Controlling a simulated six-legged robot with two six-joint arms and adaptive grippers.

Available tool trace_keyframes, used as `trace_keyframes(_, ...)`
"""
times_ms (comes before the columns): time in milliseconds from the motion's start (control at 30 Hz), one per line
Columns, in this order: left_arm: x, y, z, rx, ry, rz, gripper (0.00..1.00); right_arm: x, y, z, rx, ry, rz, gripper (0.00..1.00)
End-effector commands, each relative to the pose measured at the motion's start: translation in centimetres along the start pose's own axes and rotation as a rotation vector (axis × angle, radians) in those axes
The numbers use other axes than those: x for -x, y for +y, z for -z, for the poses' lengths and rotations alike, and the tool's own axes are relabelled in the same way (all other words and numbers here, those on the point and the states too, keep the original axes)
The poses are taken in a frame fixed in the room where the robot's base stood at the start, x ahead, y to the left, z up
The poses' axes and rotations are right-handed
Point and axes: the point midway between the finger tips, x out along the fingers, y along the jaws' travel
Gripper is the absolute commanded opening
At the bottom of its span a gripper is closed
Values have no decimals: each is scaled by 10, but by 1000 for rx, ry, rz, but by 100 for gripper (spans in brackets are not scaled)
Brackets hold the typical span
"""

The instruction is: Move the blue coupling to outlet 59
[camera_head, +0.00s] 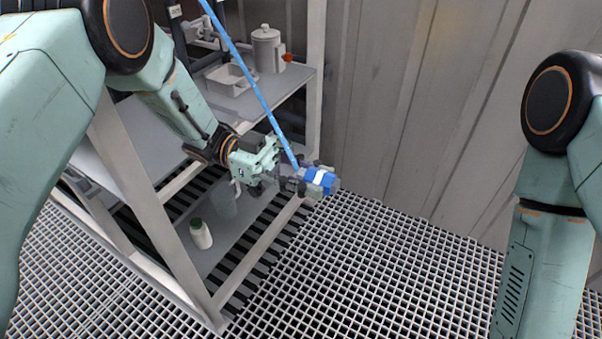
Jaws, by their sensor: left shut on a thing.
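The blue coupling (321,180) has a white band and grey ends, and a blue hose (252,82) runs from it up to the top left. My left gripper (296,181) is shut on the coupling and holds it in the air in front of the shelf rack, above the grating. Of my right arm only upper links show at the right edge; its gripper is out of view. I cannot make out outlet 59 in this view.
A grey shelf rack (318,85) stands at the left. A lidded pot (267,48) and a white tray (231,79) are on its upper shelf, a green-capped bottle (201,234) on the lower. A panelled wall (420,110) rises behind; the grating floor (370,270) is clear.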

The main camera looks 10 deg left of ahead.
Motion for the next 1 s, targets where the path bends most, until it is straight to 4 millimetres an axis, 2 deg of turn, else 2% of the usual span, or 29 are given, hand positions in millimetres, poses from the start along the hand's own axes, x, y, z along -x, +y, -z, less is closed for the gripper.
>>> trace_keyframes(133,-5,-8,-12,3,-4,-65,0,0,0,0,0,0,0,60)
trace_keyframes(400,-9,-15,-19,4,-4,-127,0,0,0,0,0,0,0,60)
trace_keyframes(1000,-6,-13,-14,5,-3,-105,0,0,0,0,0,0,0,60)
